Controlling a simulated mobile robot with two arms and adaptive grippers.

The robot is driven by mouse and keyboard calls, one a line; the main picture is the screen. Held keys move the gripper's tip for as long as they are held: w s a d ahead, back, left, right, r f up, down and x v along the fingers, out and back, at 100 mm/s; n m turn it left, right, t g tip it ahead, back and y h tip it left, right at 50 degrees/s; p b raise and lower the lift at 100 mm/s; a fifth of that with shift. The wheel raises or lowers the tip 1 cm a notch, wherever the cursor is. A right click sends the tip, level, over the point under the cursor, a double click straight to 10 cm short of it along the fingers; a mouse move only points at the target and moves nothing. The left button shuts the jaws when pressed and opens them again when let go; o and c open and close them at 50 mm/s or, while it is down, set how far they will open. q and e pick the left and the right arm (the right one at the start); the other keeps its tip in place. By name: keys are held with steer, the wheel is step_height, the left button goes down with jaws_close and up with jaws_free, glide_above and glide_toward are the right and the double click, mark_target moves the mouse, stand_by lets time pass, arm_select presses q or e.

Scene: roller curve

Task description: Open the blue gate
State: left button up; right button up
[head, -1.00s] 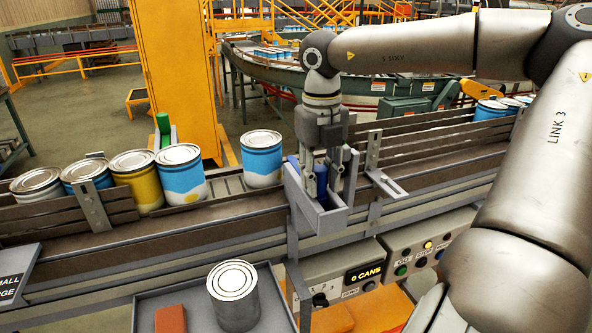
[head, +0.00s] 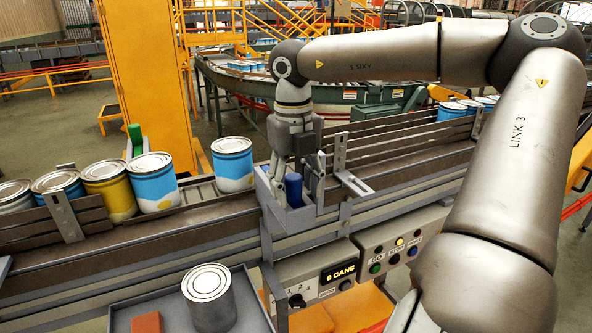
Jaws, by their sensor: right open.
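A small blue upright cylinder (head: 293,190), which looks like the handle of the blue gate, stands in a grey metal bracket at the near side of the conveyor. My right gripper (head: 297,186) reaches down over the bracket, open. Its fingers are on either side of the blue cylinder. I cannot tell whether they touch it. The rest of the gate is hidden behind the bracket and fingers. My left gripper is not in view.
Blue and yellow cans (head: 153,182) stand on the roller conveyor to the left, one blue-and-white can (head: 232,165) close to the bracket. A grey tray (head: 150,300) in front holds a bare can (head: 209,297) and a red block (head: 146,323). A control box (head: 339,276) reads "0 CANS".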

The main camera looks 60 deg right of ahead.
steer(key=shift+r, duration=0.1)
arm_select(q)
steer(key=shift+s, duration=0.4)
arm_select(e)
step_height(320, 180, up, 12)
steer(key=shift+a, duration=0.15)
stand_by(0.3)
